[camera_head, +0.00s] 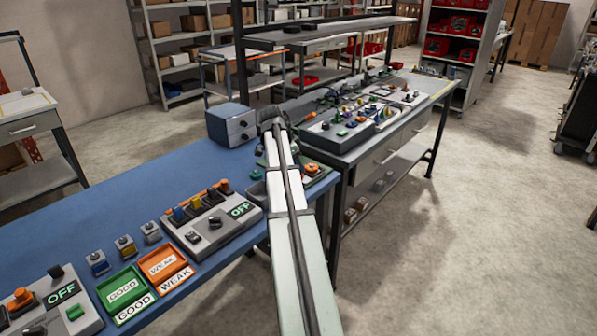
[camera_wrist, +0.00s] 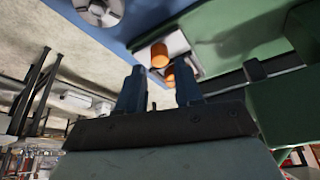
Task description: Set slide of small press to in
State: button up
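A green-based device with an orange knob (camera_head: 312,168) sits at the right end of the blue bench, partly hidden behind my arm; it may be the small press, but no label is readable. In the wrist view, a green body (camera_wrist: 225,35) carries a pale plate (camera_wrist: 178,44) and an orange cylinder (camera_wrist: 159,55), with a second orange piece (camera_wrist: 170,76) just below. My gripper (camera_wrist: 159,72) is open, its two dark fingers apart, with the orange parts showing beyond the gap. I cannot tell whether a finger touches them. My arm hides the gripper in the head view.
A grey-blue box (camera_head: 231,124) stands close left of my arm's end. Control boxes with OFF displays (camera_head: 205,222), a green GOOD tray (camera_head: 122,290) and an orange WEAK tray (camera_head: 165,263) lie on the blue bench (camera_head: 95,205). A crowded grey bench (camera_head: 372,150) adjoins behind.

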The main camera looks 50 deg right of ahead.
jog(key=shift+x, duration=1.55)
grip_shut()
